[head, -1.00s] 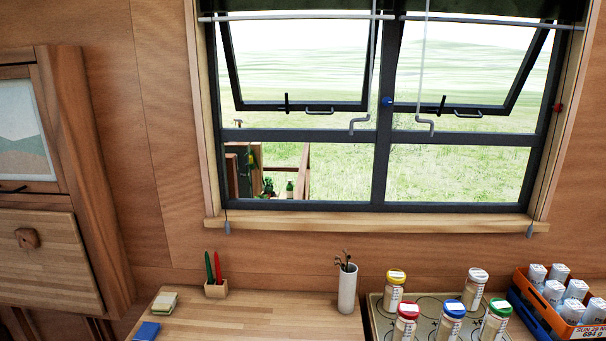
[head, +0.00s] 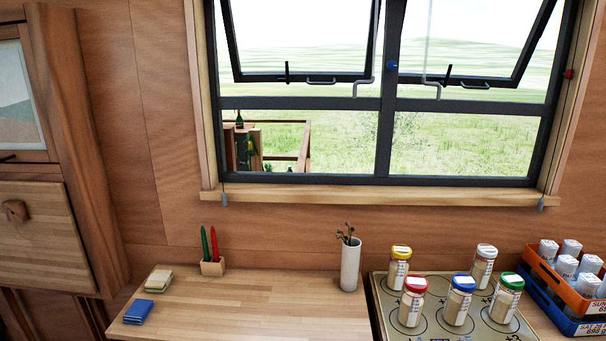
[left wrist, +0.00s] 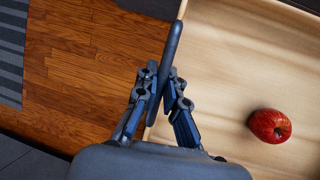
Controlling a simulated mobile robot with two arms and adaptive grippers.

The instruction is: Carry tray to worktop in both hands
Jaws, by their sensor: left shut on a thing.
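The tray (left wrist: 225,70) is pale wood and fills the right of the left wrist view. A red apple (left wrist: 270,126) lies in it. My left gripper (left wrist: 161,80) is shut on the tray's dark handle (left wrist: 173,45) at the tray's edge. The wooden worktop (head: 250,305) shows at the bottom of the head view, under the window. The tray and both grippers are outside the head view. My right gripper shows in neither view.
On the worktop are sponges (head: 158,281), blue cloths (head: 138,312), a pen holder (head: 212,267) and a white vase (head: 349,265). Several jars (head: 458,301) stand on a ringed panel (head: 395,322) at right, beside stacked crates (head: 568,300). The worktop's middle is clear.

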